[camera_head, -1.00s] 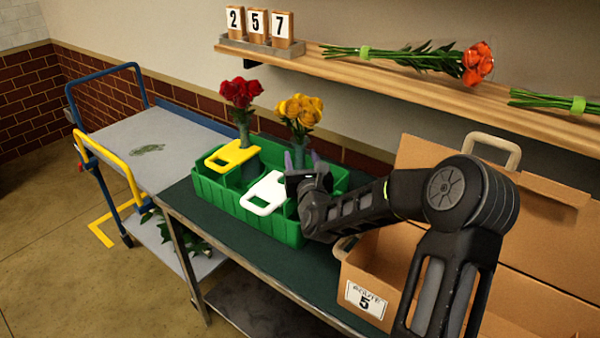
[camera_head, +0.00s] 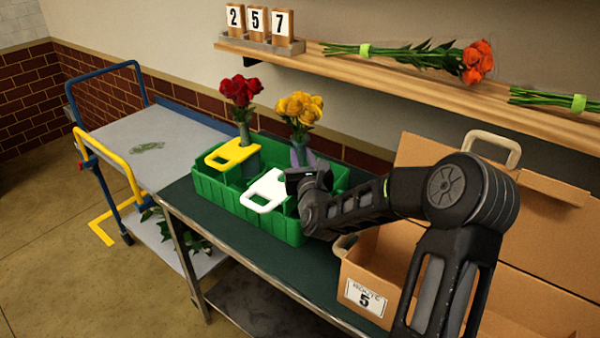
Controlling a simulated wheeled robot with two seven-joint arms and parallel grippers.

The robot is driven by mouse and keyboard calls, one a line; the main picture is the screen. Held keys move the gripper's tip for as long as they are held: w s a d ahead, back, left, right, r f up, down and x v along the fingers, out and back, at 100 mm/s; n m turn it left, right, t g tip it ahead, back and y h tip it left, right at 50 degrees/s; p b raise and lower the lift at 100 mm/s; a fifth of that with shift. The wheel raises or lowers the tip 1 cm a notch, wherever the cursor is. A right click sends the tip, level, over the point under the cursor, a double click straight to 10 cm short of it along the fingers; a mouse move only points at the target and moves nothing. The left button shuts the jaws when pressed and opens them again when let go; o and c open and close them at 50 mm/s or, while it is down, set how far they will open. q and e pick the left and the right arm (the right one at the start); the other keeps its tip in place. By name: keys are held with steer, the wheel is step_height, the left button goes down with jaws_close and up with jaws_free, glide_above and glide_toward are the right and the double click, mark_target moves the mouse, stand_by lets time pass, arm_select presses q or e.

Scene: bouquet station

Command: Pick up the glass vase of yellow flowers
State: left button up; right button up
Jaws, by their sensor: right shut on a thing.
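The glass vase (camera_head: 299,148) holds yellow flowers (camera_head: 299,108) and stands upright at the back of the green crate (camera_head: 272,222). My right gripper (camera_head: 303,158) reaches in from the right, shut on the vase below the blooms. The gripper body hides the vase's lower part, so I cannot tell whether its base touches the crate floor. A second vase, with red flowers (camera_head: 241,91), stands to the left in the same crate. My left gripper is not in view.
A yellow handled piece (camera_head: 232,154) and a white one (camera_head: 265,191) sit at the crate. A cardboard box (camera_head: 375,275) marked 5 stands to the right. A wooden shelf (camera_head: 400,81) with orange flowers runs above. A trolley (camera_head: 150,150) stands left.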

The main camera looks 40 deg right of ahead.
jaws_close()
stand_by(0.8)
steer(key=shift+r, duration=0.15)
